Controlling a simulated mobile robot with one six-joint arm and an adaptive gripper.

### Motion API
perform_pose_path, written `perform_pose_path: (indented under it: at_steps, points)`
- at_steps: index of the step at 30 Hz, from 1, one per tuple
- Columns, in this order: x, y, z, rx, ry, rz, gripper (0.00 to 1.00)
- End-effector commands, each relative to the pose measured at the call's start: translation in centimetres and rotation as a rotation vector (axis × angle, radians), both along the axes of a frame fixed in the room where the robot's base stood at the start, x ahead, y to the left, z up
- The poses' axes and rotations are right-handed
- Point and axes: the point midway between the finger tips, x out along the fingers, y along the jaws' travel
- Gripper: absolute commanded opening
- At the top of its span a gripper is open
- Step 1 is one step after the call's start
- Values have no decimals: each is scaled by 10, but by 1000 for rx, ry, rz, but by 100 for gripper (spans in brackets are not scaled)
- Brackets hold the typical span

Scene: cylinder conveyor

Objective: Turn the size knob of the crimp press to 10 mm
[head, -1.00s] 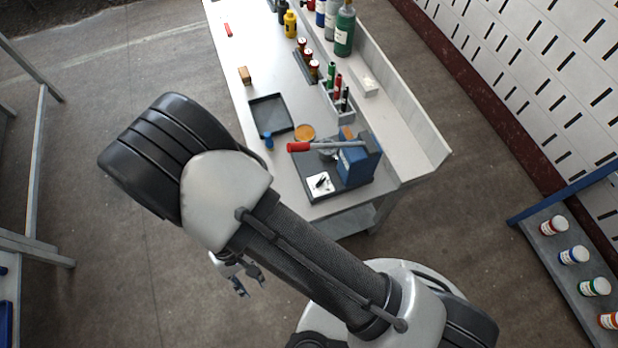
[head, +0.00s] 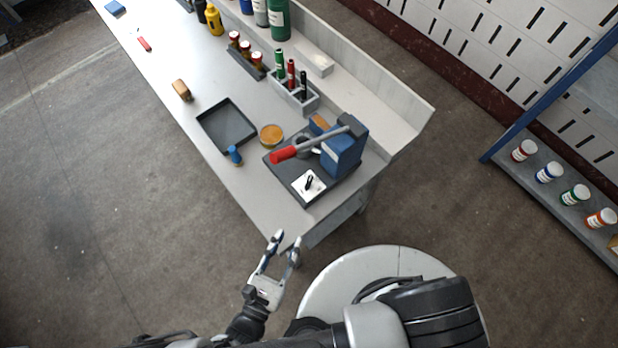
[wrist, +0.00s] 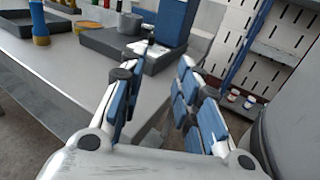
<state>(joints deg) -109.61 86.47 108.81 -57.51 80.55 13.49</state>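The crimp press (head: 342,152) stands near the front corner of the bench, a blue body on a dark base with a red-handled lever (head: 284,155). The size knob (head: 310,183) is a small black pointer on a white plate at the base's near end. Its scale marks are too small to read. My gripper (head: 285,240) is open and empty, off the bench's near corner and apart from the press. In the wrist view the press base (wrist: 124,45) lies beyond the fingers; the knob cannot be made out there.
A dark tray (head: 226,126), a blue bottle-like piece (head: 235,155) and an amber round dish (head: 271,135) lie left of the press. A marker holder (head: 294,97) and bottles stand farther back. A shelf with jars (head: 549,172) is at right. The bench's near corner is clear.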

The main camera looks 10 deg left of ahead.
Motion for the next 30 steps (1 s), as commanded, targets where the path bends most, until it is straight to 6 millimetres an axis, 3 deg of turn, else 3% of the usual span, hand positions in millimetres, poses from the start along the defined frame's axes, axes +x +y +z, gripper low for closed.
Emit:
perform_pose_path:
  at_steps: [4, 8, 21, 30]
  points:
    - [4, 7, -3, -17, -20, 68, 30]
    - [21, 3, -3, -18, -19, 62, 30]
    - [109, -15, -3, -17, -16, 55, 30]
    - [155, -22, -3, -15, -15, 58, 30]
